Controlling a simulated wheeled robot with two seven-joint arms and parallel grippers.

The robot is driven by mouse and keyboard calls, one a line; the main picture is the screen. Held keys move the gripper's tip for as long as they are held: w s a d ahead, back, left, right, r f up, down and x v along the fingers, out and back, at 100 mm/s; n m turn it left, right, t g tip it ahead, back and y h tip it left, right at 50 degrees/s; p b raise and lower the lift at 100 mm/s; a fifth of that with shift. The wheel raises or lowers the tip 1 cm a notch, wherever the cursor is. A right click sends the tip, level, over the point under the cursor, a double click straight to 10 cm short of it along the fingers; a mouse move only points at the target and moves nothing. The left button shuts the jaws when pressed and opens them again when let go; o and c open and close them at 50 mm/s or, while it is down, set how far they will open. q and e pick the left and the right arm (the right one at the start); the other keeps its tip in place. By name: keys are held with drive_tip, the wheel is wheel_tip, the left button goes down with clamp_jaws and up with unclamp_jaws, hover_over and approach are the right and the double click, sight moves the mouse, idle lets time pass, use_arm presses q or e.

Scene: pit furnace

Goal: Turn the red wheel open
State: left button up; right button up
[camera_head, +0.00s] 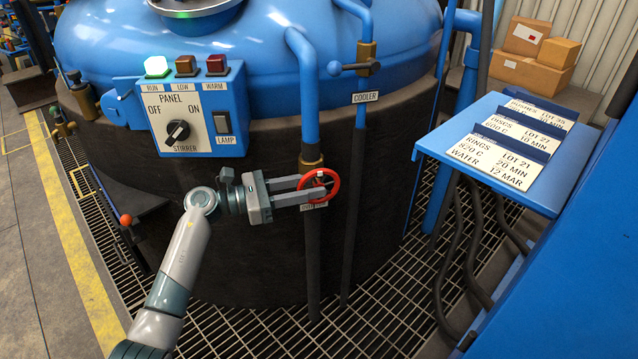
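The red wheel (335,187) is a small handwheel on a vertical blue and dark pipe in front of the big blue vessel. A label plate sits just below it, partly hidden and too small to read. My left gripper (325,187) comes in from the left at the wheel's height. Its two grey fingers are parallel with a gap between them, and their tips overlap the wheel's face, one above its middle and one below. I cannot tell whether the fingers touch the wheel. My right gripper is not in view.
A control panel (158,108) with lamps and a stirrer knob is above my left arm. A second pipe with a valve handle and a COOLER label (366,97) stands right of the wheel. A blue shelf (455,138) with lot cards is at right. Grating (385,310) covers the floor.

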use_arm(q)
drive_tip(key=shift+x, duration=1.25)
clamp_jaws()
